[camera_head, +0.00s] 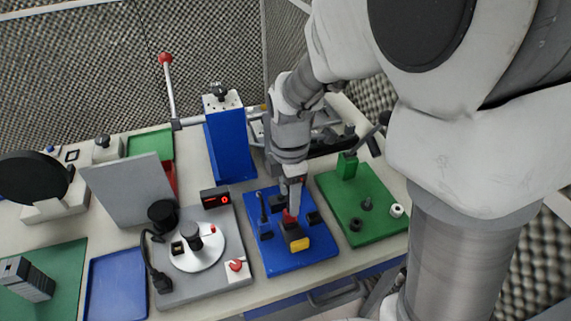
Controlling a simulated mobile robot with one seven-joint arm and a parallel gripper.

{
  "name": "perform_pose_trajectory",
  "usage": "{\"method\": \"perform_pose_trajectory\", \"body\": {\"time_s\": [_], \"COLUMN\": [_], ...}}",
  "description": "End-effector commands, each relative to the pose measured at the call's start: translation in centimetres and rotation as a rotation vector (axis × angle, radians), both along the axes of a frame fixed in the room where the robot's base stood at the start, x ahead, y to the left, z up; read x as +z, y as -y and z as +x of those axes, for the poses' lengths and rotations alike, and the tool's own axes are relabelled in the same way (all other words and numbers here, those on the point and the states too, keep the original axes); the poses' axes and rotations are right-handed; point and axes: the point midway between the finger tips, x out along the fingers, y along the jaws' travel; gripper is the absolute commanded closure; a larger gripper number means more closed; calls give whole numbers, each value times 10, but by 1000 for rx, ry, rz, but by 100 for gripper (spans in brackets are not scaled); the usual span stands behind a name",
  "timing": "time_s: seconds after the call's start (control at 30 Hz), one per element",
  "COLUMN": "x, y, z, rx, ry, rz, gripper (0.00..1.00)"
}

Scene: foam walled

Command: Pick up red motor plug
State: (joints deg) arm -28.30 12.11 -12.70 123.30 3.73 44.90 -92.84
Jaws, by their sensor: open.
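A small red part (290,217), which looks like the red motor plug, stands on the blue board (268,269) just behind a black and yellow block (297,239). My gripper (294,206) points straight down right over the red part, with its fingertips at or very close to it. The jaws are open, but the fingers are small here and partly hide the red part. I cannot tell whether they touch it.
A grey station (205,278) with a white disc and red button stands to the left. A green board (379,226) with pegs lies to the right. A tall blue block (231,150) and a metal fixture stand behind. Foam walls close the back.

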Motion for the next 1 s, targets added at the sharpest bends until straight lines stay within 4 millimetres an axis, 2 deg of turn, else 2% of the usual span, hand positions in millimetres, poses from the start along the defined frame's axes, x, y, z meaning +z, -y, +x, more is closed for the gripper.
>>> {"method": "perform_pose_trajectory", "body": {"time_s": [0.33, 0.63, 0.67, 0.9, 1.0], "x": [-47, -51, -51, -50, -50], "y": [1, 1, 1, 1, 1], "z": [-7, -6, -6, -6, -6], "rx": [0, 0, 0, 0, 0], "ry": [-4, -1, -1, -1, -1], "rz": [-1, 0, 0, 0, 0], "gripper": [39, 39, 42, 86, 100]}}
